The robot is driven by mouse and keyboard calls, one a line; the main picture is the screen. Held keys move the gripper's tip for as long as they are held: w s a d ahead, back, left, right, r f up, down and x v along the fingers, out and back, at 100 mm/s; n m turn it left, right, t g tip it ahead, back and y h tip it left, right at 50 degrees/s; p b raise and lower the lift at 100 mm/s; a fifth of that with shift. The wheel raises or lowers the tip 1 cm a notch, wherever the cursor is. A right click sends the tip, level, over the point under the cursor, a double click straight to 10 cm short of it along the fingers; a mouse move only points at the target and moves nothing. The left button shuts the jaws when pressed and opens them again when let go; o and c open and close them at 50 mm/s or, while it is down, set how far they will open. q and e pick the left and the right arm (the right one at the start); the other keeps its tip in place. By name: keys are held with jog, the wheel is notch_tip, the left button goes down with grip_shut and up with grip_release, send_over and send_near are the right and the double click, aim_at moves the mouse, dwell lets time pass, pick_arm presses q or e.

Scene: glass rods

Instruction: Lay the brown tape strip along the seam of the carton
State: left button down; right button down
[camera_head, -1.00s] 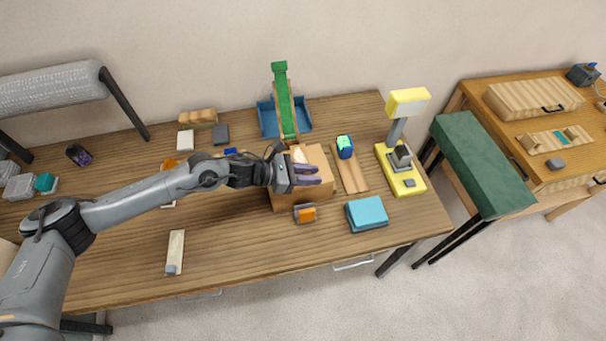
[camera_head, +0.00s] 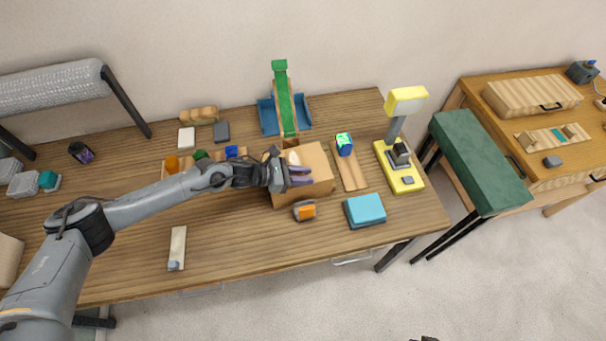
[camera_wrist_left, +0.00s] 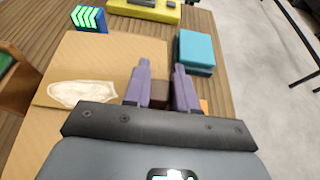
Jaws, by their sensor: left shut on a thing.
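The brown carton (camera_head: 322,170) stands on the wooden table, and its top also shows in the left wrist view (camera_wrist_left: 105,58). A pale oval patch (camera_wrist_left: 85,94) lies on its top. My left gripper (camera_head: 302,176) is over the carton's top; its purple fingers (camera_wrist_left: 160,88) show in the left wrist view. They are shut on a small dark brown piece (camera_wrist_left: 160,93), which looks like the tape strip. Most of it is hidden by the fingers and gripper body. I cannot make out the seam or whether the strip touches the carton. My right gripper is not clearly seen.
A blue box (camera_head: 365,209) and an orange-grey dispenser-like object (camera_head: 305,211) stand near the carton's front. A blue tray (camera_head: 267,116) stands behind. The front-left table is mostly clear.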

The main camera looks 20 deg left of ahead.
pick_arm(q)
jog(key=shift+f, duration=0.15)
jog(key=c, duration=0.9)
grip_release()
